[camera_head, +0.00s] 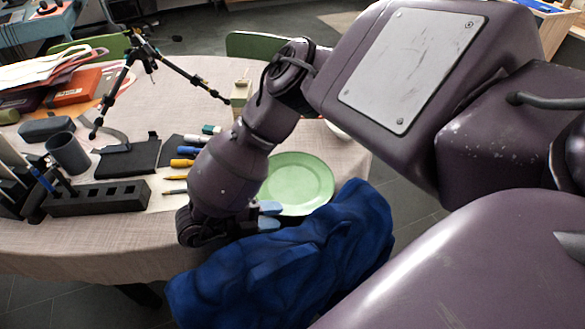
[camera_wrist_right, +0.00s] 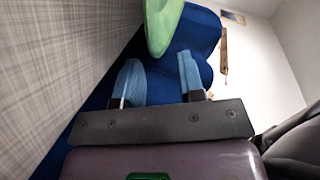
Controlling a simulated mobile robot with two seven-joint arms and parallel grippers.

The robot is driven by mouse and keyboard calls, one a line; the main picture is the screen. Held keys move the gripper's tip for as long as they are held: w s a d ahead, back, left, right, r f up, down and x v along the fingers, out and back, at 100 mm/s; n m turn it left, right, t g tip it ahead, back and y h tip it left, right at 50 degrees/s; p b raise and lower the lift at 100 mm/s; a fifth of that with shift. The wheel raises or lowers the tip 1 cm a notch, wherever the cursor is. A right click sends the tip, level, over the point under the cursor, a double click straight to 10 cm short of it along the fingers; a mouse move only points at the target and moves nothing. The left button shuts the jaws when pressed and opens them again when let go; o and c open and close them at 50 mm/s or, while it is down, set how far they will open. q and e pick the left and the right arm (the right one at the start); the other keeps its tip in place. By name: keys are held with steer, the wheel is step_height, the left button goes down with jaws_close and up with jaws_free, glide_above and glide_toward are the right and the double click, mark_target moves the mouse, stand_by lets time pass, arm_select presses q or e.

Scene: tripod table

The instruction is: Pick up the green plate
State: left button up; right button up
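The green plate (camera_head: 299,180) lies flat on the cloth-covered table near its right front edge. Part of its left side is hidden behind my right arm. My right gripper (camera_head: 269,216) is at the plate's near rim, with its light blue fingers apart. In the right wrist view the plate (camera_wrist_right: 162,22) shows edge-on, its rim lined up with the gap between the open fingers (camera_wrist_right: 160,76). The gap looks empty, and I cannot tell whether the rim reaches between the tips. My left gripper is not in view.
A dark blue draped thing (camera_head: 290,265) stands close against the table edge, just below my right gripper. Left on the table (camera_head: 60,235) are a black slotted block (camera_head: 98,198), a dark cup (camera_head: 68,153), markers, and a black tripod (camera_head: 147,55). A small bottle (camera_head: 240,92) stands behind my arm.

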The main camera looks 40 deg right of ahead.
steer(key=shift+x, duration=1.65)
steer(key=shift+r, duration=0.1)
jaws_close()
